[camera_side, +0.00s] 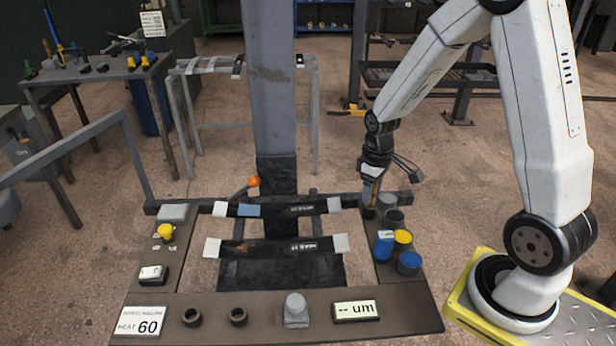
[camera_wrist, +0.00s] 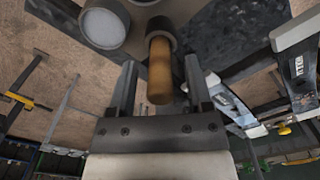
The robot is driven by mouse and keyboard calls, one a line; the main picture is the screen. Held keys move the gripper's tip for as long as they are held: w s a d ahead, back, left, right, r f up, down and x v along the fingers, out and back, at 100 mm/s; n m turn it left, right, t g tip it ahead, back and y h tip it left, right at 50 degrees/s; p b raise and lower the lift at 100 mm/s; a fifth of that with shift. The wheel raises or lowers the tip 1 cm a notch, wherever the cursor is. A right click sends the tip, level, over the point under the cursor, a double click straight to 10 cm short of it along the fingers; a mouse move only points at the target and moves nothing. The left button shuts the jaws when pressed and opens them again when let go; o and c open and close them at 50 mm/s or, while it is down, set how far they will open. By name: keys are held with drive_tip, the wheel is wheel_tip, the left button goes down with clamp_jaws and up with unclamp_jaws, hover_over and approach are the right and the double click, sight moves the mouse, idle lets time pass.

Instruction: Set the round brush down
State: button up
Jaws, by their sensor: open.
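The round brush shows as a wooden handle (camera_wrist: 160,82) in the wrist view, standing in a dark round holder (camera_wrist: 159,27). In the side view the brown handle (camera_side: 369,192) stands upright at the right side of the bench; its bristle end is hidden. My gripper (camera_wrist: 160,62) is open, with one finger on each side of the handle and a visible gap on both sides. In the side view my gripper (camera_side: 373,178) is right above the holder (camera_side: 368,212), pointing down.
Grey cups (camera_side: 394,217), a blue container (camera_side: 383,246) and yellow- and blue-topped pots (camera_side: 409,262) stand close by on the right panel. A rack with white-clamped bars (camera_side: 292,246) fills the middle. A grey post (camera_side: 270,90) rises behind it.

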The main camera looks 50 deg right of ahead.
wheel_tip(320, 180, up, 10)
drive_tip(key=shift+r, duration=0.2)
idle(0.3)
idle(0.4)
drive_tip(key=s+a+f+m+t, duration=0.1)
drive_tip(key=s+a+f, duration=0.4)
drive_tip(key=a, duration=0.7)
drive_tip(key=shift+s+f+t, duration=0.2)
drive_tip(key=shift+t, duration=0.6)
drive_tip(key=shift+a, duration=0.1)
